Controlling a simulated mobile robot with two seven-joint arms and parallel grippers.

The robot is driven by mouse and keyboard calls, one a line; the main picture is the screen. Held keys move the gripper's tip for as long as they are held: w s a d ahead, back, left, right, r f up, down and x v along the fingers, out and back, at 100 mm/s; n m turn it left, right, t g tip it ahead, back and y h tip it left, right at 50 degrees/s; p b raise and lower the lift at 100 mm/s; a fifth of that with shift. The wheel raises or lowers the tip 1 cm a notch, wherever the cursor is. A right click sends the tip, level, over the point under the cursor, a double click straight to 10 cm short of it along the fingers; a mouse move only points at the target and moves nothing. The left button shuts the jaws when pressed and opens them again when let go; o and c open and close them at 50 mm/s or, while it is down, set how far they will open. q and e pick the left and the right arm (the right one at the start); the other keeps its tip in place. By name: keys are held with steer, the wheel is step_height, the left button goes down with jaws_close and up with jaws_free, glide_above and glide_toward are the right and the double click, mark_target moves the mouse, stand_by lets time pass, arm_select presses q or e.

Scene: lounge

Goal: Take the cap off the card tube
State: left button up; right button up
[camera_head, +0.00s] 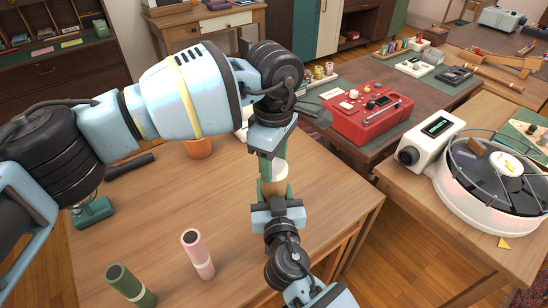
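The card tube (275,188) is a short tan cylinder near the table's right side, with a pale cream top (280,171) that looks like its cap. My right gripper (276,190) comes up from below with a finger on either side of the tan part and appears shut on it. My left gripper (272,165) points down from above, its fingers at the pale top. One finger overlaps the top's left side. Whether the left fingers touch or grip the cap is hidden by the angle.
A pink tube (198,254) and a green tube (130,285) stand at the table's front. An orange pot (199,147) and a dark cylinder (130,166) are behind. A red case (366,113) and a white round machine (490,205) are on the right. The table's middle is clear.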

mark_target(274, 166)
arm_select(q)
steer(key=c, duration=0.5)
steer(key=shift+o, duration=0.2)
steer(key=shift+r, duration=0.3)
steer(key=shift+r, duration=0.75)
steer(key=shift+r, duration=0.25)
steer(key=shift+r, duration=1.9)
arm_select(e)
steer(key=o, duration=1.5)
steer(key=shift+c, duration=0.2)
